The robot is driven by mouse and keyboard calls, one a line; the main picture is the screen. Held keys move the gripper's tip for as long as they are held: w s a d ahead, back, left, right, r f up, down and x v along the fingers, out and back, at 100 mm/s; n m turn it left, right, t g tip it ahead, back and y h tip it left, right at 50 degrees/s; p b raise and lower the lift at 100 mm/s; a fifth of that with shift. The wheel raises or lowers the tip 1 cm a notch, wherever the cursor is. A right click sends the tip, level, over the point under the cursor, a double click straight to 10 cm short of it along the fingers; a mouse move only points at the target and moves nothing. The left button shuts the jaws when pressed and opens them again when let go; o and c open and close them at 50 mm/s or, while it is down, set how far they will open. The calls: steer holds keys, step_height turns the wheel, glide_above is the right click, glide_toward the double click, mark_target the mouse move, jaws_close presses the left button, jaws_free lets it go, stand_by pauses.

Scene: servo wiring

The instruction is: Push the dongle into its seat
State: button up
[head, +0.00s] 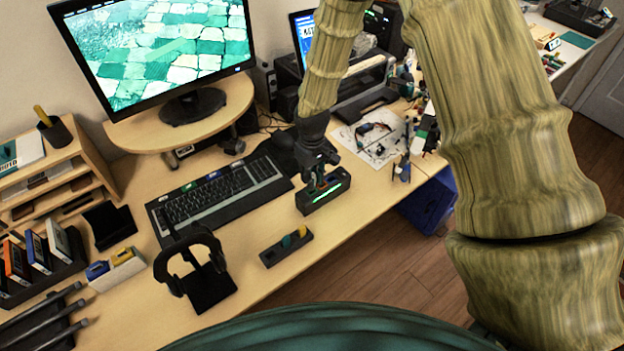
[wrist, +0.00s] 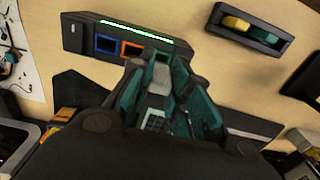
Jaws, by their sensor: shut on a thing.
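The dark hub (head: 312,204) stands on the desk, with a lit green strip along its top. In the wrist view the hub (wrist: 88,28) shows a blue-framed seat (wrist: 107,45) and an orange-framed seat (wrist: 131,49). A third, bluish-framed seat (wrist: 149,54) is partly covered by the fingers. My gripper (wrist: 160,68) is shut on a grey dongle (wrist: 160,80), held between its teal finger pads at this third seat. In the head view my gripper (head: 322,180) is right at the hub. The dongle's front end is hidden, so how deep it sits cannot be told.
A small dark holder (head: 272,257) with yellow and teal pieces lies in front of the hub, near the desk edge. A keyboard (head: 215,195) lies left of the hub. A headphone stand (head: 208,290) is at the front left.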

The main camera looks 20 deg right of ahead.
steer(key=shift+w+f+p, duration=0.1)
steer(key=shift+f+p, duration=0.85)
steer(key=shift+f, duration=0.8)
steer(key=o, duration=0.8)
steer(key=shift+r, duration=0.15)
steer(key=shift+r+b, duration=2.15)
steer(key=shift+r, duration=3.75)
